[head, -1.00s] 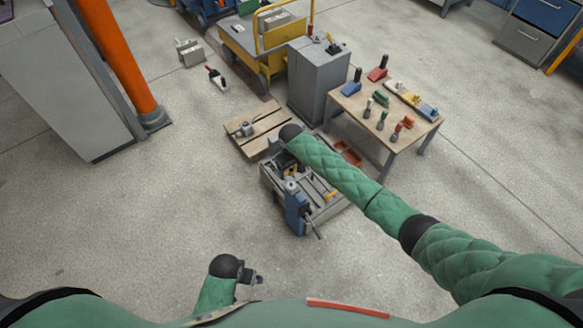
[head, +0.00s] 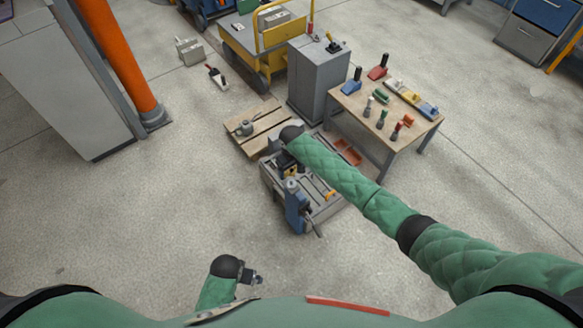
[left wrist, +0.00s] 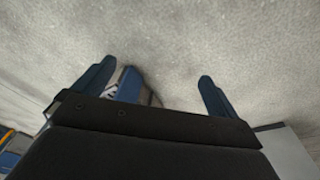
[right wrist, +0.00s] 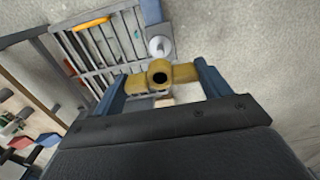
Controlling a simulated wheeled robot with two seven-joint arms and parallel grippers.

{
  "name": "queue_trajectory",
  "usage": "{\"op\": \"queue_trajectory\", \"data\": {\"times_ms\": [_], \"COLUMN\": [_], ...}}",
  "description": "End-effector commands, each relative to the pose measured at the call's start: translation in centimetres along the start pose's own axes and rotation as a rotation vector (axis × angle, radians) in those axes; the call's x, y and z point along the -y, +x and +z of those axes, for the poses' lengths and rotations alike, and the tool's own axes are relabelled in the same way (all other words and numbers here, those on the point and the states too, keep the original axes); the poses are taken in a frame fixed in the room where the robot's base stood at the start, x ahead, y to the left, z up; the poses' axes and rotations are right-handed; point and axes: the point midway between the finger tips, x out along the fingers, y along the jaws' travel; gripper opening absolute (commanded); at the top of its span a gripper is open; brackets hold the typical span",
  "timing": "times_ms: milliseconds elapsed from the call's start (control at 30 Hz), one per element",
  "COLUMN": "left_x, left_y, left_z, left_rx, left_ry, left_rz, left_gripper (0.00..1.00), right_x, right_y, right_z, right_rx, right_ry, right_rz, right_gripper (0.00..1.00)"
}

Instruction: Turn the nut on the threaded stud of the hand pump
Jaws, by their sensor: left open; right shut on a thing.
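The hand pump seems to be the blue upright body (head: 296,208) with a dark lever, at the near side of a grey slatted stand (head: 322,212). A brass-coloured nut with side lugs (right wrist: 180,73) sits between the fingers of my right gripper (right wrist: 160,80), which is shut on it. A round dark centre shows in the nut; I cannot tell whether it is a hole or the stud's end. In the head view my right gripper (head: 287,160) is over the stand's far left corner, partly hidden by my arm. My left gripper (head: 256,279) is open and empty, near my body.
A wooden pallet (head: 262,118) lies behind the stand. A grey cabinet (head: 318,82) and a workbench with tools (head: 350,102) stand behind to the right. An orange post (head: 118,60) is at left. The floor in front and to the left is clear.

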Motion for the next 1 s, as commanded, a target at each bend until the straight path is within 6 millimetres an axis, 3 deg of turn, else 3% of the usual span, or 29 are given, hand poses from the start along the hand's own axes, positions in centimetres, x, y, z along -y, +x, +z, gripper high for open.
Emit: {"op": "queue_trajectory", "data": {"times_ms": [567,1000], "left_x": [-0.5,-1.1], "left_y": [-4.7,-7.8], "left_z": [-1.3,-0.9], "left_rx": [-0.008,0.001], "left_ry": [0.0,-0.003], "left_rz": [0.006,0.015], "left_gripper": [0.97,0.97], "right_x": [0.1,0.1], "right_y": [2.6,4.2], "right_z": [0.0,0.0], "right_rx": [0.0,0.0], "right_ry": [-0.001,-0.001], "right_rz": [0.0,-0.001], "right_gripper": [0.54,0.54]}}
